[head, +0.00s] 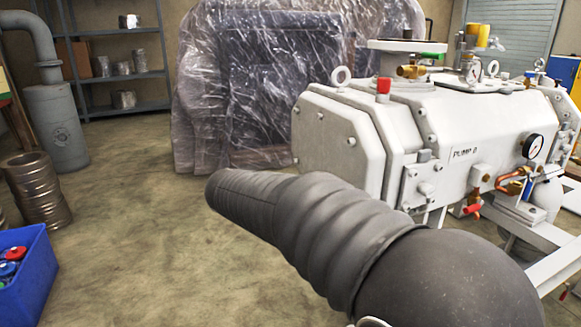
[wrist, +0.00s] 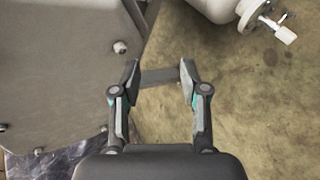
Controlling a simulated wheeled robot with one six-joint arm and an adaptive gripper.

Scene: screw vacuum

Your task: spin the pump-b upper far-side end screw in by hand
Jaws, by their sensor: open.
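The pump (head: 440,140) is pale grey-white, with a label that reads roughly "PUMP 0". Its flat end plate (head: 325,135) faces left in the head view, with small screw heads around its rim. In the wrist view a grey plate (wrist: 65,70) fills the left side. A screw head (wrist: 120,47) stands near its right edge. I cannot tell which screw is the upper far-side one. My gripper (wrist: 160,75) is open in the wrist view, to the right of and below that screw head. A dark grey strip shows between the fingertips. The gripper does not show in the head view.
A plastic-wrapped machine (head: 270,85) stands behind the pump. A blue bin (head: 30,265) with red and blue items and stacked metal rings (head: 35,190) are at left. The concrete floor (head: 150,220) between is clear. A rounded pale tank (wrist: 215,8) is at the wrist view's top.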

